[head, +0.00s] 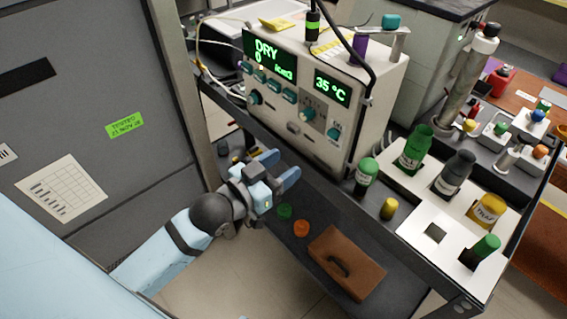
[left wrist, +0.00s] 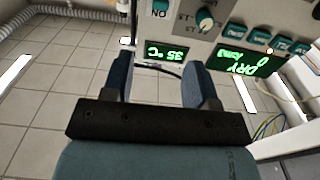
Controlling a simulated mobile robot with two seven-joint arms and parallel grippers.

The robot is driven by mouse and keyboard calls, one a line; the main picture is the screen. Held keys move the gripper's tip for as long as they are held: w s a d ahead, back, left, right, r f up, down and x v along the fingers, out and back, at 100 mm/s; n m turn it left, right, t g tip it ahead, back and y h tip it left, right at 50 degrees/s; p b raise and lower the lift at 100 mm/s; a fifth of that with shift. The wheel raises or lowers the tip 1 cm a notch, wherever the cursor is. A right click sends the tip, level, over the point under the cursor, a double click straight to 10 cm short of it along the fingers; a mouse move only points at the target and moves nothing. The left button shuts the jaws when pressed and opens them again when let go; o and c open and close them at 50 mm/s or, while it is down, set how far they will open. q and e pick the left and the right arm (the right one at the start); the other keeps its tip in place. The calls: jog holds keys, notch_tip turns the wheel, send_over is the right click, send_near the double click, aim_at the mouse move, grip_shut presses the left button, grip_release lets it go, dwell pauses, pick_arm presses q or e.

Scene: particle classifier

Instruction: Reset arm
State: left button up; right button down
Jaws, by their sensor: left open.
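My left gripper (head: 280,168) is in front of the lower left part of the grey machine (head: 305,130), above the dark bench. Its two blue fingers are apart with nothing between them. In the left wrist view the open left gripper (left wrist: 160,66) shows bare tiled floor between and beyond its fingers. The machine's panel (left wrist: 225,25) appears upside down there, close behind the fingers. My right gripper does not show in either view.
Green and orange caps (head: 301,229) and a brown lidded box (head: 346,263) lie to the gripper's right. A white rack (head: 415,215) with bottles stands at the right. A grey cabinet (head: 90,130) rises on the left. A black cable (head: 368,70) hangs over the machine.

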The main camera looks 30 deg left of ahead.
pick_arm(q)
jog(key=s+d+f+n+g+y, duration=0.1)
jog(key=s+f+g, duration=0.3)
jog(key=f, duration=0.7)
jog(key=s+d+f+n+g+y, duration=0.15)
jog(key=s+f, duration=0.45)
jog(key=f, duration=0.6)
notch_tip(320, 180, up, 14)
jog(key=s+m+p, duration=0.1)
jog(key=s+p, duration=0.1)
jog(key=p, duration=1.5)
jog(key=shift+a+p, duration=0.35)
jog(key=shift+a, duration=0.1)
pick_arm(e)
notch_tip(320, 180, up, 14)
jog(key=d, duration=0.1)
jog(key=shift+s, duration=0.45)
pick_arm(q)
jog(key=shift+m+g+y, duration=0.25)
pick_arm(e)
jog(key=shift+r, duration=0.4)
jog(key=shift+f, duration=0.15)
